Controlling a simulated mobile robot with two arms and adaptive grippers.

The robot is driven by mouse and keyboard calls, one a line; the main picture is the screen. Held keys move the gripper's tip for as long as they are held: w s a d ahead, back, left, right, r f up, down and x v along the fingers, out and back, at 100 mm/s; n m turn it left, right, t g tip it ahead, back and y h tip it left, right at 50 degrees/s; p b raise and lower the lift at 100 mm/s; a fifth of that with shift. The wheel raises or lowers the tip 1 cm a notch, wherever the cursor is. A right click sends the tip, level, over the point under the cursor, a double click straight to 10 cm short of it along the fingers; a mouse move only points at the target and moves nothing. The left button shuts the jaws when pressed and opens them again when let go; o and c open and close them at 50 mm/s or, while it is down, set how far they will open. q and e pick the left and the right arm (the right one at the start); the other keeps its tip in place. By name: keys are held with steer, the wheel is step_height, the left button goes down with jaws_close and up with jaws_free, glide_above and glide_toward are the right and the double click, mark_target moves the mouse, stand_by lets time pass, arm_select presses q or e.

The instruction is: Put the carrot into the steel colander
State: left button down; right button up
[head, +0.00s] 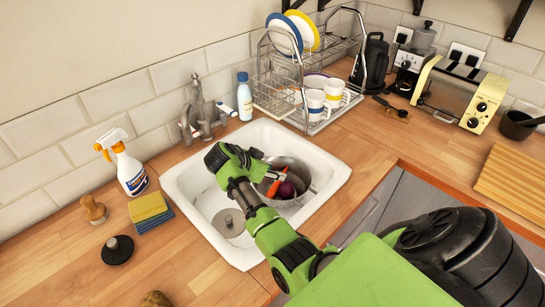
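The steel colander (307,170) sits in the white sink, toward its right side. A purple round item, perhaps an onion (286,190), shows inside it. Orange-red pieces, probably the carrot (273,188), show at the colander's left part, partly behind my arm. I cannot tell whether the carrot lies in the colander or is held. My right arm reaches in from the lower right over the sink. My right gripper (256,154) is at the colander's left side, its fingers mostly hidden by the wrist. My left gripper is not in view.
The white sink (184,190) has a tap (198,112) behind it. A spray bottle (130,170), sponges (150,210) and a brush (94,209) stand left. A dish rack (265,95) with plates and mugs stands behind right. A yellow toaster (460,92) is farther right.

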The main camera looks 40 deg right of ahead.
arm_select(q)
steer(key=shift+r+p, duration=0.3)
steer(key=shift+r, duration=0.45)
arm_select(e)
steer(key=shift+r, duration=0.95)
